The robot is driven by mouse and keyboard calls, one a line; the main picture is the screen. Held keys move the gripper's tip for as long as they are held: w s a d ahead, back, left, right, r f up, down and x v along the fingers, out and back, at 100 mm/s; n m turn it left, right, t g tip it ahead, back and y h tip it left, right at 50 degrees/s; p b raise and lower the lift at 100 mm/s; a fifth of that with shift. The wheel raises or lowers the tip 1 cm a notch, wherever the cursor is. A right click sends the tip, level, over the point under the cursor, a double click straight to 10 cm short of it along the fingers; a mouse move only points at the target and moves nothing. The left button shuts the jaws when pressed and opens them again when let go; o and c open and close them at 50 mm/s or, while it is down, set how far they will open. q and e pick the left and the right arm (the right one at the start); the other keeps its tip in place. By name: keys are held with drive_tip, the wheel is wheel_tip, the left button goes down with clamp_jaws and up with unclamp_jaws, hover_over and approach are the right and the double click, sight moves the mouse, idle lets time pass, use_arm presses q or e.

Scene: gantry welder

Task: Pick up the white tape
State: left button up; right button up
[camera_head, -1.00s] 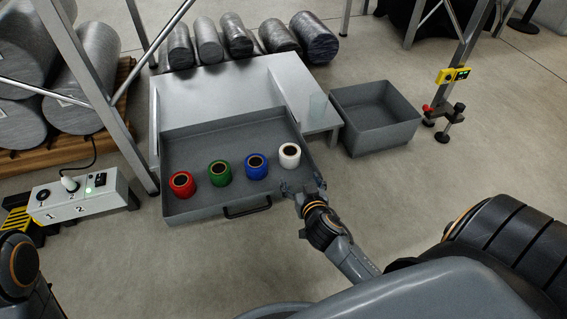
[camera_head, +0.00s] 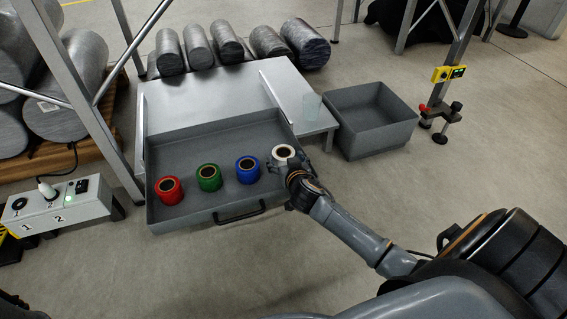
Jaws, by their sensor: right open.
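The white tape (camera_head: 284,152) stands at the right end of a row of tape rolls in the grey open drawer (camera_head: 194,143). My right gripper (camera_head: 287,163) is open at the white tape's near side, with its fingers around the lower part of the roll. The gripper and wrist hide the roll's lower front, and I cannot tell whether the fingers touch it. The blue tape (camera_head: 247,169), green tape (camera_head: 209,177) and red tape (camera_head: 169,190) stand to its left. My left gripper is not in view.
The drawer has a black front handle (camera_head: 239,213) and low walls. An empty grey bin (camera_head: 371,118) sits on the floor to the right. Metal frame legs stand left and right.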

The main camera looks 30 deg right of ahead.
drive_tip(key=shift+x, duration=0.75)
drive_tip(key=shift+c, duration=0.2)
drive_tip(key=c, duration=1)
